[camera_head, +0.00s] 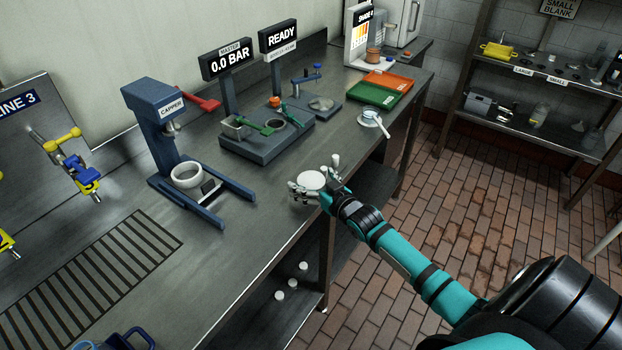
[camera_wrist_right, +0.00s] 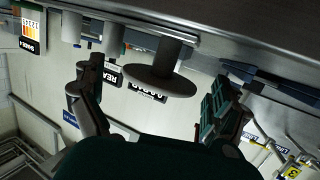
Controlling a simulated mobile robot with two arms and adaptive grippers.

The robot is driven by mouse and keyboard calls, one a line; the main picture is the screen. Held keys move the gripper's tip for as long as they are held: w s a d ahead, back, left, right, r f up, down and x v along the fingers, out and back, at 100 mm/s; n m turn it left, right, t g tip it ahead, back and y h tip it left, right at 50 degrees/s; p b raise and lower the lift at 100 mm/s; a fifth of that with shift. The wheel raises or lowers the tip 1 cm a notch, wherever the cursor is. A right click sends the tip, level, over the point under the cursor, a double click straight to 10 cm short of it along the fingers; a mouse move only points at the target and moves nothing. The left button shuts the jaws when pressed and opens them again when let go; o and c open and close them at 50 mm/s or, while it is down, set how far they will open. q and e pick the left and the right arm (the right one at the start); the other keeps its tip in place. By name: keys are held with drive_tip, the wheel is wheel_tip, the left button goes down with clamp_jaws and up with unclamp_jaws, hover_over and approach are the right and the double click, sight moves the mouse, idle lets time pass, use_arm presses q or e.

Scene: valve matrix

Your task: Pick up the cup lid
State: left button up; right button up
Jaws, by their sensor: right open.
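A pale round disc (camera_head: 311,180), which looks like the cup lid, is at the front edge of the steel counter. In the right wrist view it shows as a dark grey disc (camera_wrist_right: 160,84) on a short cylinder, with the picture upside down. My right gripper (camera_head: 318,175) is at the disc. In the wrist view my right gripper (camera_wrist_right: 150,95) is open, its fingers on either side of the disc with gaps visible. Nothing is held. The fingers partly hide what is under the disc in the head view. My left gripper is not in view.
The blue capper (camera_head: 155,125) with a white ring (camera_head: 187,175) stands left of my right gripper. A grey fixture (camera_head: 262,145) is behind. Green tray (camera_head: 376,95) and orange tray (camera_head: 388,81) lie farther right. A small white dish (camera_head: 370,119) is near the counter edge.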

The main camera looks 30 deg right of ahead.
drive_tip(key=shift+s, duration=0.1)
drive_tip(key=shift+c, duration=0.8)
drive_tip(key=c, duration=0.8)
drive_tip(key=shift+o, duration=0.2)
drive_tip(key=shift+r, duration=0.2)
